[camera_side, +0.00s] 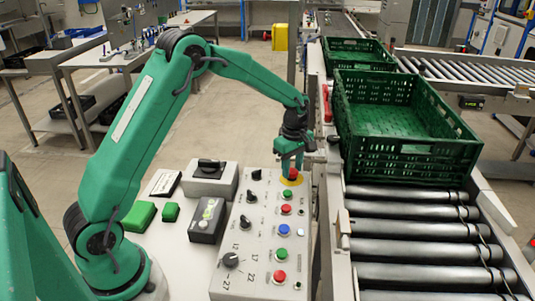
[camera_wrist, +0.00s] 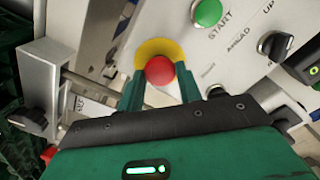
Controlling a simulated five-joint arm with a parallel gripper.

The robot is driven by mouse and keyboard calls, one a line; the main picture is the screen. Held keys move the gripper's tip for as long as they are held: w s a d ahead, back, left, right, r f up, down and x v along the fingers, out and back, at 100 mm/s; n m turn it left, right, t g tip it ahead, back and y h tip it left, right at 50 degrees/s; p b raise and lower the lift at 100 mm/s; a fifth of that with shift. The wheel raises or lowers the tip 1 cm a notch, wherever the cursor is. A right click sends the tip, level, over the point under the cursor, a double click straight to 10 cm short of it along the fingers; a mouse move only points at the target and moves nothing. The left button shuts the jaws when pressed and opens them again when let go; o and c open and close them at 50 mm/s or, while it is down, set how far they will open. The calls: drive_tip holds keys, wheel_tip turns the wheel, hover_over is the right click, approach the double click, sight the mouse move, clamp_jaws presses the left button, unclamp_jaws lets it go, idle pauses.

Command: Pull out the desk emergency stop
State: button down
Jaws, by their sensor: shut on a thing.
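The emergency stop is a red mushroom button on a yellow ring at the far end of the desk's control panel. In the side view the red button (camera_side: 293,174) shows just below my gripper (camera_side: 291,168). In the wrist view the red emergency stop (camera_wrist: 159,70) sits between the two green fingers of my gripper (camera_wrist: 160,84), with the yellow ring (camera_wrist: 152,47) behind it. My gripper is shut on the button from both sides. I cannot tell whether the button is pressed in or out.
The panel (camera_side: 240,283) carries several coloured buttons and black knobs, including a green START button (camera_wrist: 207,12). A grey switch box (camera_side: 210,180) and a dark box (camera_side: 208,220) stand to its left. A green crate (camera_side: 400,165) rests on the roller conveyor (camera_side: 425,247) at right.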

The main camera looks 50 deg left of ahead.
sight(292, 170)
drive_tip(key=shift+r, duration=0.75)
drive_tip(key=c, duration=0.9)
unclamp_jaws()
drive_tip(key=shift+c, duration=0.2)
wheel_tip(292, 170, up, 8)
drive_tip(key=shift+f, duration=0.15)
